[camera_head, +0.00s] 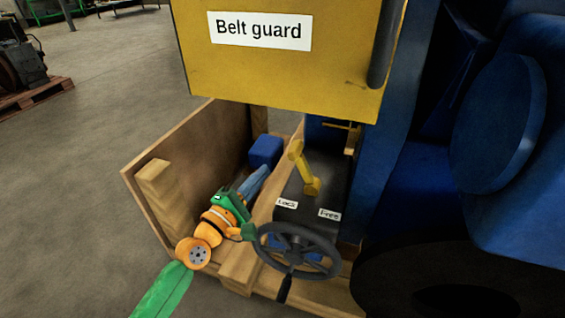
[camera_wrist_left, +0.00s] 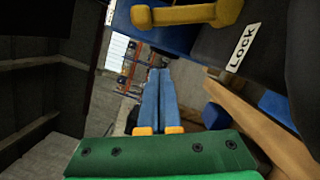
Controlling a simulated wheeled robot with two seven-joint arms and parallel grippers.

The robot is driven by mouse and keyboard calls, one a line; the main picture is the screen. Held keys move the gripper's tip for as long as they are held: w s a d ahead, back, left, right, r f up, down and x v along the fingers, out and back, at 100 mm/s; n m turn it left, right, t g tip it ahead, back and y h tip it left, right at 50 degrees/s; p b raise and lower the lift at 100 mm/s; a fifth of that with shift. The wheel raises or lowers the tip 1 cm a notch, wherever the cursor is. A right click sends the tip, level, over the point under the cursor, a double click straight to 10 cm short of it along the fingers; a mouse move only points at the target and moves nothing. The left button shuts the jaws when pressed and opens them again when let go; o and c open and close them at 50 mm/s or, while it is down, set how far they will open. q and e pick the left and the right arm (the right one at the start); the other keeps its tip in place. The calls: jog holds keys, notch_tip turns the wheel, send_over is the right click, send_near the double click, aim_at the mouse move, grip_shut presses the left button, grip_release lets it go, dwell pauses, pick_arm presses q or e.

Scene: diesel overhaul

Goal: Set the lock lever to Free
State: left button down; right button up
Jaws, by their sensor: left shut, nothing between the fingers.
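The yellow lock lever (camera_head: 302,168) stands on a dark box (camera_head: 330,185) and leans left, towards the side of the "Lock" label (camera_head: 287,203). The "Free" label (camera_head: 329,214) is to the right of it. In the wrist view the yellow lever (camera_wrist_left: 185,14) crosses the top, and the "Lock" label (camera_wrist_left: 243,47) is to its right. My left gripper (camera_head: 265,169) has its blue fingers together and empty. It is left of the lever and apart from it. Its fingertips (camera_wrist_left: 159,72) also show in the wrist view. My right gripper is not in view.
A yellow belt guard (camera_head: 260,65) hangs above the lever. A dark handwheel (camera_head: 297,250) stands in front of the box. A wooden crate wall (camera_head: 185,150) and post (camera_head: 160,190) lie left of my gripper. The blue engine body (camera_head: 430,190) closes off the right.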

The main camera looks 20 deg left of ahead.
aim_at(304, 169)
pick_arm(q)
jog(key=w+d+p, duration=0.1)
jog(key=w+d+r, duration=0.1)
jog(key=d, duration=0.1)
jog(key=d+r+p, duration=0.1)
jog(key=shift+w+d+p, duration=0.25)
jog(key=shift+w+p, duration=0.1)
jog(key=shift+w, duration=0.05)
jog(key=shift+w, duration=0.1)
